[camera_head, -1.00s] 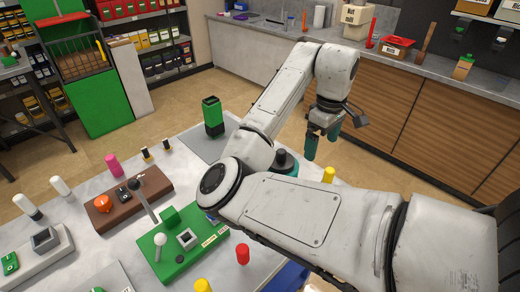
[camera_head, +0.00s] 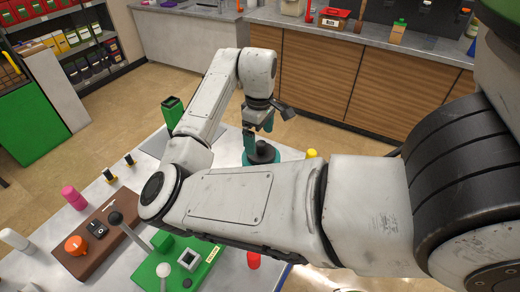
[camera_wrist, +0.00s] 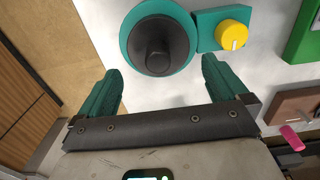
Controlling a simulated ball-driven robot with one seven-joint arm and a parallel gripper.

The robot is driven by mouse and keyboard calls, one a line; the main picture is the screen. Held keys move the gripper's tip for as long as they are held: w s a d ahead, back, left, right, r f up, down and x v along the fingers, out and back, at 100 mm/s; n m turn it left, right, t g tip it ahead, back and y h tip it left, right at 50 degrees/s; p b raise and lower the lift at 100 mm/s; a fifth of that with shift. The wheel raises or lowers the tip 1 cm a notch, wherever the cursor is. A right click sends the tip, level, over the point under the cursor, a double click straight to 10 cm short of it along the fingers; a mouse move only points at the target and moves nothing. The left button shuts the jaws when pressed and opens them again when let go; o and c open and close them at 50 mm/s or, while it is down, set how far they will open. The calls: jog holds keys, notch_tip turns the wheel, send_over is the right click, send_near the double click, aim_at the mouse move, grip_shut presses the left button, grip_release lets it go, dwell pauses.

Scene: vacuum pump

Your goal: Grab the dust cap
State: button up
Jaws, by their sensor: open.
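The black dust cap (camera_head: 262,153) is a round dome with a knob on top. It sits on a teal round pump body (camera_head: 246,158) on the table, partly behind my arm in the head view. In the wrist view the cap (camera_wrist: 157,45) is upper centre, inside the teal ring of the pump (camera_wrist: 130,62). My gripper (camera_wrist: 162,66) is open and empty, with its two teal fingers pointing toward the cap and spread wide, one below each side of it in the picture. In the head view my gripper (camera_head: 259,128) is just above and beside the cap, apparently apart from it.
A yellow knob (camera_wrist: 233,35) on a teal block stands beside the cap. A green panel (camera_head: 175,268), a brown panel (camera_head: 98,235), a pink cylinder (camera_head: 74,198) and a red cap (camera_head: 253,261) are on the table. A green container (camera_head: 172,111) stands behind my arm.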

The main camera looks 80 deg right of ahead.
aim_at(261, 143)
jog(key=shift+s+f+p, duration=0.15)
jog(key=shift+f+p, duration=0.15)
jog(key=shift+f, duration=1)
jog(key=shift+s+f+p, duration=0.1)
jog(key=shift+f+p, duration=0.2)
jog(key=shift+f, duration=0.95)
jog(key=c, duration=0.8)
